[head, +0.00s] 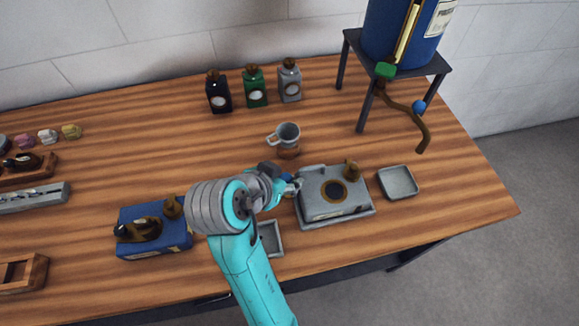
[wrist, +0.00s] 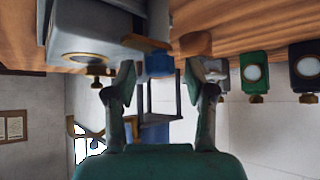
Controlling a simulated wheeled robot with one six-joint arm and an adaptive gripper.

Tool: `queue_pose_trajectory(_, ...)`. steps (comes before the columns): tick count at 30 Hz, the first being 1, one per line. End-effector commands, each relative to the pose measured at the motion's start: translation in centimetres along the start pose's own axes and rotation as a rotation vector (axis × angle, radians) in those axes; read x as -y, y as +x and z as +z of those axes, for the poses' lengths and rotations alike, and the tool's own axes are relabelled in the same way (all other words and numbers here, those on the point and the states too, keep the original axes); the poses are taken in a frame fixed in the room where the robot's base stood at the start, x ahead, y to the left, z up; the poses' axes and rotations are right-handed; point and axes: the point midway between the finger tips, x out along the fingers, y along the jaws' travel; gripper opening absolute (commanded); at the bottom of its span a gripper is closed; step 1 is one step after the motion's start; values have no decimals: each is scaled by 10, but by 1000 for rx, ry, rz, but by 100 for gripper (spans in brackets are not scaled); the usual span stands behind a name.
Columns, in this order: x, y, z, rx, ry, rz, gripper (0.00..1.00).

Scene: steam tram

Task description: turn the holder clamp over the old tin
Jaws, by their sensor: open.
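A grey holder box (head: 315,209) stands on the bench with a dark round opening in a brass ring (head: 333,191) and a brass knob at its back right. In the wrist view, which is upside down, the box (wrist: 90,40) is at the left. A blue handle (wrist: 160,65) with a flat brass piece (wrist: 146,43), apparently the clamp, lies beside it. My gripper (head: 292,187) is at the box's left side. Its open fingers (wrist: 163,82) are on either side of the blue handle; contact cannot be told. I cannot make out the old tin for certain.
A small grey tray (head: 398,182) is right of the box; another (head: 271,237) is partly behind my arm. A grey mug (head: 285,134) stands behind. A blue box (head: 153,238) is left. Several bottles and a blue tank (head: 397,35) on a stand are farther back.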

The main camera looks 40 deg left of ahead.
Motion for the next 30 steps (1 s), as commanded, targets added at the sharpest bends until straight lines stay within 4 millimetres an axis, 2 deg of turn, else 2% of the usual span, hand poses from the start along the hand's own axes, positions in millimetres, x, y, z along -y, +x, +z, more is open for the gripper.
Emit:
queue_pose_trajectory(7, 0, 0, 1, 0, 0, 0, 54)
queue_pose_trajectory(8, 0, 0, 1, 0, 0, 0, 52)
queue_pose_trajectory(14, 0, 0, 1, 0, 0, 0, 2)
queue_pose_trajectory(30, -3, 0, 0, -1, -81, -83, 0)
